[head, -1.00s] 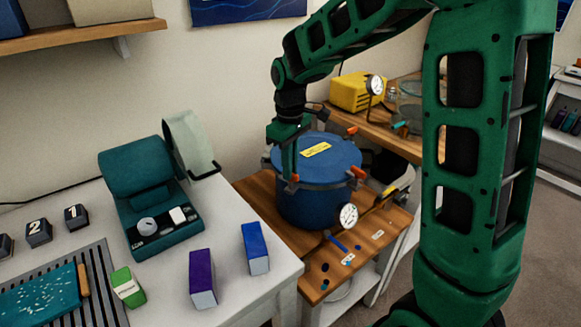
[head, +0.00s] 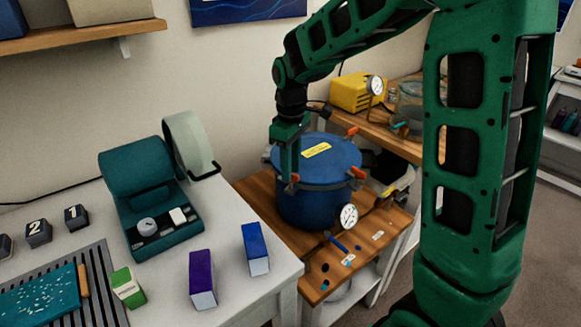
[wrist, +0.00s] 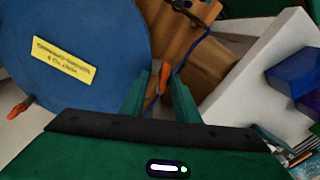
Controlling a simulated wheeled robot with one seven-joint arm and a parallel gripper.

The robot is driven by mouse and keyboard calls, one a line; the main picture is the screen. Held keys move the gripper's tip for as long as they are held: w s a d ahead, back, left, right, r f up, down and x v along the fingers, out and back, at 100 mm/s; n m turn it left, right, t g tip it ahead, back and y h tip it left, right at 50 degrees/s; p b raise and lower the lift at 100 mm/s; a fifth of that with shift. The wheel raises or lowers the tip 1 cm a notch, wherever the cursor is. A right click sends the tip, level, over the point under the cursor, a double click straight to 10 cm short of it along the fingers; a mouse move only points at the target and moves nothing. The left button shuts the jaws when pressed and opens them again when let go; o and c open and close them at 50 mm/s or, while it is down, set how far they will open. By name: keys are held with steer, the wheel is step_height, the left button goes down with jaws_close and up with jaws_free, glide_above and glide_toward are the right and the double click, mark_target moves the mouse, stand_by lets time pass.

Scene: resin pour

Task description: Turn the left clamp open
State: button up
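The blue pressure pot (head: 315,205) stands on the wooden top, its lid (head: 335,153) bearing a yellow label. Its left clamp has an orange handle (head: 294,178) at the lid's front-left rim. Other orange clamps show at the right (head: 357,172) and back (head: 352,131). My gripper (head: 290,176) points down at the lid's left edge, by the left clamp. In the wrist view, my gripper (wrist: 160,98) has its fingers apart, with an orange clamp handle (wrist: 164,78) between them. A gap seems to show on each side of it. The clamp's lower part is hidden.
A pressure gauge (head: 347,216) and hose are at the pot's front. A white table (head: 230,285) stands left, with a teal machine (head: 155,210), a purple box (head: 202,278) and a blue box (head: 255,249). A yellow device (head: 352,92) is behind.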

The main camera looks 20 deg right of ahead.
steer(key=shift+s, duration=0.1)
steer(key=shift+r, duration=0.1)
step_height(320, 180, up, 10)
steer(key=shift+r, duration=0.25)
stand_by(0.6)
steer(key=s+d+f+m, duration=0.2)
steer(key=s+d+m, duration=0.6)
steer(key=s+d, duration=0.7)
steer(key=s+d+f+m, duration=0.1)
steer(key=s+f+m, duration=0.1)
steer(key=s, duration=0.6)
steer(key=s+d+f+m, duration=0.1)
steer(key=s+f+m, duration=0.2)
steer(key=s, duration=0.5)
steer(key=shift+s+d+f+m, duration=0.25)
steer(key=shift+d+f+m, duration=0.1)
steer(key=shift+m, duration=0.45)
